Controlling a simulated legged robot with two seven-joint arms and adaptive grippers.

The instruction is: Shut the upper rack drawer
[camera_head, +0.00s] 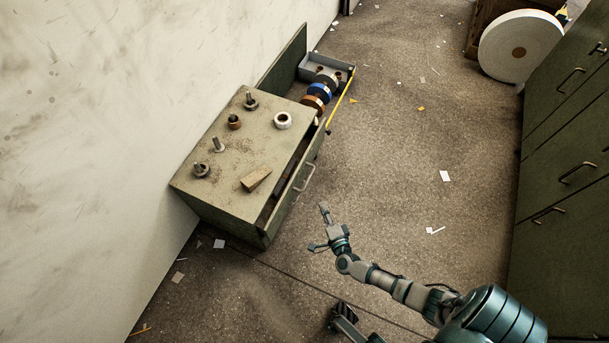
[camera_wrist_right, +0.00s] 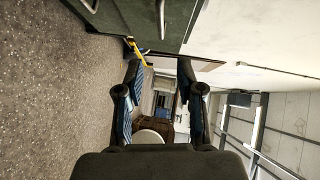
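The rack is a low grey-green metal cabinet (camera_head: 215,180) against the wall. Its upper drawer (camera_head: 296,192) stands a little out on the right side, with a dark gap between its front and the cabinet top. The drawer's bar handle (camera_head: 305,177) faces the aisle. In the right wrist view a handle (camera_wrist_right: 162,18) shows on a green front at the top edge. My right gripper (camera_head: 325,222) is just in front of the drawer front, apart from it. Its two fingers are spread with nothing between them in the wrist view (camera_wrist_right: 159,92).
Bolts, rings and a wooden wedge (camera_head: 256,179) lie on the cabinet top. Behind it a grey tray (camera_head: 338,70) holds coloured rolls, with a yellow strip (camera_head: 341,100) along its edge. Green drawers (camera_head: 565,165) line the right. The floor between is open, with paper scraps.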

